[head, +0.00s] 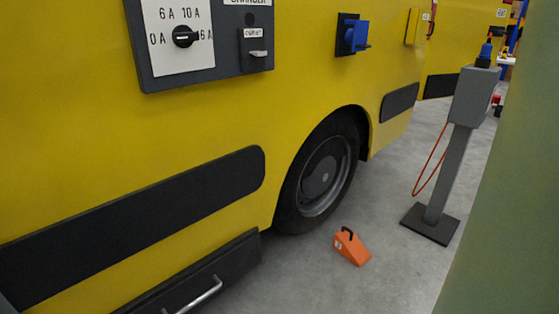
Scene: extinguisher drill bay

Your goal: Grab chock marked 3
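An orange wedge-shaped chock (352,249) with a black handle on top lies on the grey floor. It is just right of the vehicle's wheel (321,182), with a small gap of floor between them. A small white label shows on its left face, but the mark on it is too small to read. Neither of my grippers is in the head view.
A yellow vehicle (220,115) with a dark switch panel (250,50) fills the left. A grey post (447,150) on a dark base, with a hanging orange cable (429,170), stands at right. A green surface (515,210) blocks the right edge. Floor around the chock is clear.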

